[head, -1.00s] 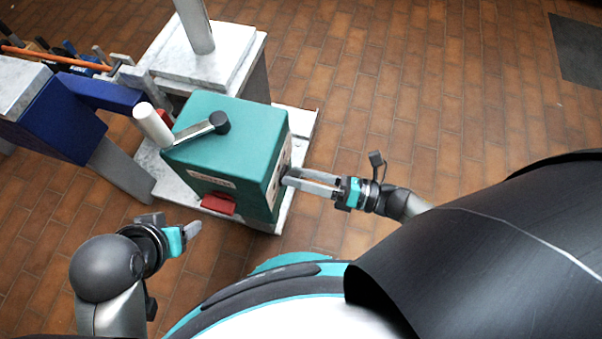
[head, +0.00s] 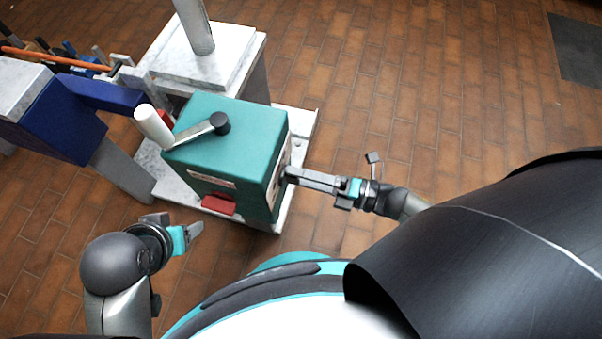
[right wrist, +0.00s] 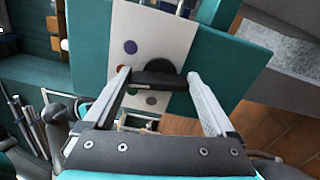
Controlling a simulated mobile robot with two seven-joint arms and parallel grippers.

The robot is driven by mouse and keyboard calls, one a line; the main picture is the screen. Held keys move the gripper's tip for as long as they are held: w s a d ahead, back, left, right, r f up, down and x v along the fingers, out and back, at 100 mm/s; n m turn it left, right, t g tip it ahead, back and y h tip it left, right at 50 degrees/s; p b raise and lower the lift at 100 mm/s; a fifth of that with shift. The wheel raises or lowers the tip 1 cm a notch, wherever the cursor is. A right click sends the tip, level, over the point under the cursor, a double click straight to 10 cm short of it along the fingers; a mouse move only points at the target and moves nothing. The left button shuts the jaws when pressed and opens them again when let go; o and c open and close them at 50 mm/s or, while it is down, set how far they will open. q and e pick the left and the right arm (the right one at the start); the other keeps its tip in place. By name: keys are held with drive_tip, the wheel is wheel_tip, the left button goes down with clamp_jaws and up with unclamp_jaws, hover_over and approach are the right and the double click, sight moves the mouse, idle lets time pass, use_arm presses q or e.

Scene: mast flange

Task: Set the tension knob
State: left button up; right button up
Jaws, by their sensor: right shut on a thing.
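The dark knob (right wrist: 160,79) shows in the right wrist view on a white plate (right wrist: 150,30) with coloured dots around it, among them purple, orange, green and grey. The plate is on the side of the teal box (head: 235,125). My right gripper (right wrist: 159,76) is shut on the knob, one finger at each end of its bar. In the head view my right gripper (head: 288,173) reaches the box's right side, and the knob is mostly hidden there. My left gripper (head: 195,231) is in front of the box, apart from it; its finger gap is unclear.
A crank with a dark hub (head: 220,123) and white handle (head: 153,125) sits on the box. A red part (head: 219,205) is on its front. A blue block (head: 65,120) stands left, and a grey post (head: 195,25) behind.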

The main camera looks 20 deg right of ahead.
drive_tip(key=shift+s+d+f, duration=0.1)
drive_tip(key=o, duration=1)
drive_tip(key=shift+o, duration=0.3)
use_arm(q)
drive_tip(key=shift+f+p, duration=0.3)
drive_tip(key=shift+f, duration=0.2)
use_arm(e)
drive_tip(key=v, duration=1.5)
use_arm(q)
drive_tip(key=shift+f, duration=0.1)
